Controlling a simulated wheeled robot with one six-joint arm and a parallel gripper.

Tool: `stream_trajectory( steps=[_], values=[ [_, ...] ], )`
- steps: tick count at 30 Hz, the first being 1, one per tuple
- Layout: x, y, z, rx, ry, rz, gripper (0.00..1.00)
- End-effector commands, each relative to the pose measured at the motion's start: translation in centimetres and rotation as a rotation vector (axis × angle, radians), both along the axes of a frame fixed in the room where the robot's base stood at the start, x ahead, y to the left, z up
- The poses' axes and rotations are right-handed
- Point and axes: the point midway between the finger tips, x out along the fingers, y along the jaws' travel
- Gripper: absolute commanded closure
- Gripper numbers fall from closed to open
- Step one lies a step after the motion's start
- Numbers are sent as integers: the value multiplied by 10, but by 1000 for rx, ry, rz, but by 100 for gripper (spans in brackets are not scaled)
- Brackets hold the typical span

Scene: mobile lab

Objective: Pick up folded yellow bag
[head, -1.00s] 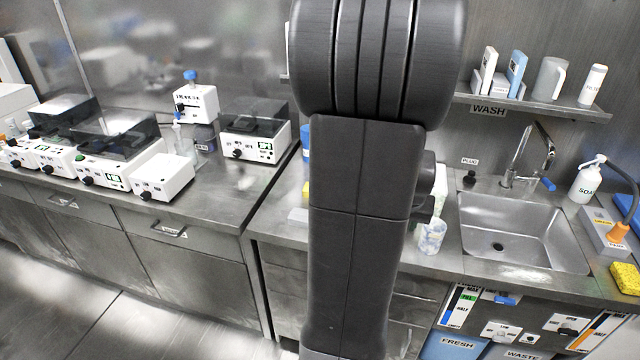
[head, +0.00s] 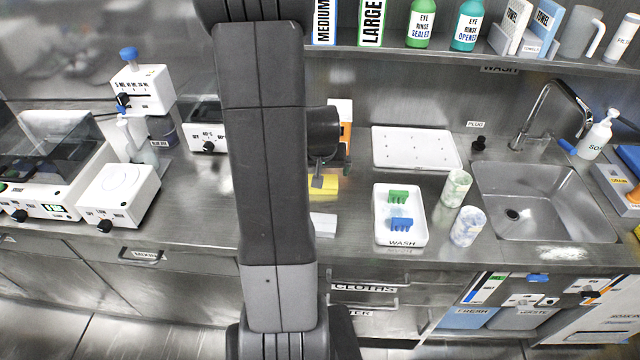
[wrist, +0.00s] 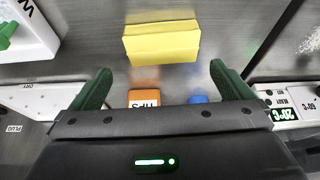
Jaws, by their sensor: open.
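The folded yellow bag (wrist: 161,43) lies on the metal counter at the top middle of the wrist view. It is a flat yellow rectangle with its long side across the picture. In the head view the bag (head: 323,185) shows only in part beside my arm, which hides the rest. My gripper (wrist: 160,72) is open and empty, its two dark green fingers spread on either side of the bag's width. The bag appears beyond the fingertips, not between them. How high the gripper is above it I cannot tell.
An orange-labelled tips box (wrist: 144,98) and a blue item (wrist: 198,99) show below the bag. A white wash tray (head: 399,237) with coloured racks and two patterned cups (head: 467,226) stand right of my arm. A white device (head: 118,192) stands left.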

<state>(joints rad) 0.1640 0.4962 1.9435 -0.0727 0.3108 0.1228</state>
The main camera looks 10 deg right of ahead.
Motion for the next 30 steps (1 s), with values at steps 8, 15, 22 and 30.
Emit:
stream_trajectory(
  steps=[8,15,22,30],
  values=[
    [4,0,-14,0,2,0,0],
    [9,1,-44,0,3,2,0],
    [16,-1,-59,0,1,0,0],
    [17,-1,-60,0,0,0,4]
  ],
)
